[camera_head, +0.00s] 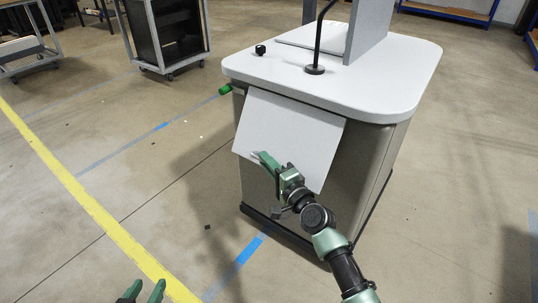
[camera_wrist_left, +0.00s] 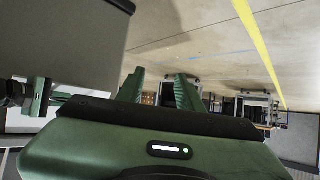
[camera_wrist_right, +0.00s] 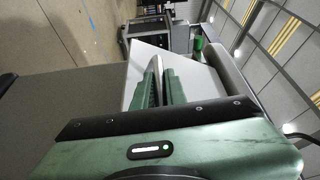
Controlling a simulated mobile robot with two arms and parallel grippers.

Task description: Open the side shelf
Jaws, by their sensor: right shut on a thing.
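The side shelf (camera_head: 290,135) is a white flat panel on the near side of the grey cabinet (camera_head: 370,165). It slopes down and outward from just below the white top, with its lower edge standing off the cabinet wall. My right gripper (camera_head: 268,162) is shut on the shelf's lower left edge. In the right wrist view the shelf (camera_wrist_right: 150,62) runs in between the fingers. My left gripper (camera_head: 143,290) is low at the bottom edge of the head view, well away from the shelf. In the left wrist view its fingers (camera_wrist_left: 160,88) are apart and empty.
The cabinet's white top (camera_head: 400,65) carries a black post (camera_head: 315,68) and a grey upright panel (camera_head: 368,30). A green-ended part (camera_head: 225,89) sticks out at the cabinet's left corner. A dark wheeled rack (camera_head: 170,35) stands behind. The floor at left is clear.

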